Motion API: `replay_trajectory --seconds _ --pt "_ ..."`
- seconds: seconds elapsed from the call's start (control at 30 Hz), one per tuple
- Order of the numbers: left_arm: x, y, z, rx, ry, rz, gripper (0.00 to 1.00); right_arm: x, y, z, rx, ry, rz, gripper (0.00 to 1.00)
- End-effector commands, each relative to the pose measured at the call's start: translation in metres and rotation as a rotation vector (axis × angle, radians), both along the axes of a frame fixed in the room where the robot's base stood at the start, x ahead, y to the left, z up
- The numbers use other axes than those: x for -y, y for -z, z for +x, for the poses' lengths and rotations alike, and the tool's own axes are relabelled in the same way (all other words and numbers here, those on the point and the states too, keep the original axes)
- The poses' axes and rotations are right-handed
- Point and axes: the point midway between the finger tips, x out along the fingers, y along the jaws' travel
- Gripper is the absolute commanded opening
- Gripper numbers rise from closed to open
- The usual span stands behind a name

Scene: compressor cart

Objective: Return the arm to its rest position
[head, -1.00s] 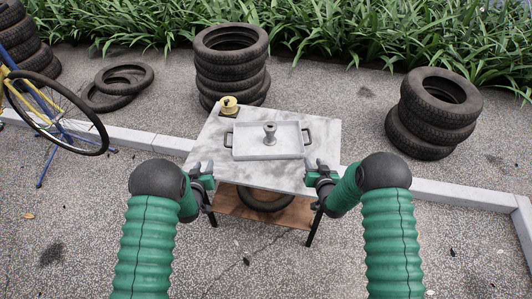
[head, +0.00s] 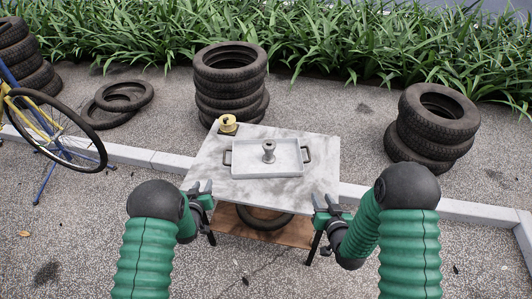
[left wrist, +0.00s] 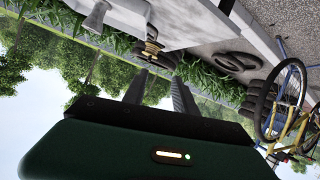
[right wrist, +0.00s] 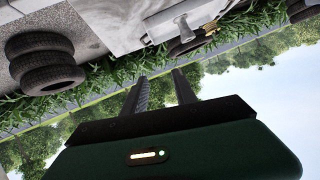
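My left gripper (head: 202,187) is open and empty, just off the front left corner of the cart's grey top (head: 215,186). My right gripper (head: 324,200) is open and empty near the front right corner. In the left wrist view the two fingers (left wrist: 158,92) stand apart with nothing between them. The right wrist view shows its fingers (right wrist: 162,90) apart as well. A light grey tray (head: 245,170) with dark side handles lies on the cart top, clear of both grippers. A grey metal fitting (head: 269,152) stands upright in it.
A yellow round part (head: 228,124) sits on the cart's back left corner. A tyre (head: 262,219) lies on the lower wooden shelf. Tyre stacks (head: 231,90) (head: 436,122) stand behind and to the right. A bicycle (head: 50,135) is at left. A low kerb (head: 460,210) runs behind the cart.

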Motion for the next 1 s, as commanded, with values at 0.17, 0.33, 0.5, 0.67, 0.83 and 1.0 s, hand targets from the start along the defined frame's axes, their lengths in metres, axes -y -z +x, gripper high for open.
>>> replay_trajectory --seconds 0.17,0.33,0.5,0.67,0.83,1.0 --pt "0.0 -0.003 -0.001 -0.005 -0.001 0.002 0.34 0.0 -0.001 0.0 -0.007 -0.001 -0.004 0.34" --pt "-0.008 -0.038 -0.024 -0.156 -0.034 0.034 0.34 0.0 -0.016 -0.012 -0.159 -0.009 -0.061 0.34" --pt "-0.008 -0.084 -0.125 -0.488 -0.021 0.086 0.34 0.001 -0.039 -0.077 -0.483 -0.025 -0.142 0.34" --pt "0.001 -0.112 -0.248 -0.773 0.054 0.129 0.34 -0.003 -0.061 -0.163 -0.77 -0.053 -0.169 0.34" --pt "0.005 -0.119 -0.318 -0.927 0.11 0.152 0.34 -0.008 -0.073 -0.214 -0.925 -0.078 -0.168 0.34" --pt "0.006 -0.12 -0.328 -0.951 0.118 0.155 0.34 -0.009 -0.074 -0.223 -0.951 -0.084 -0.168 0.34"
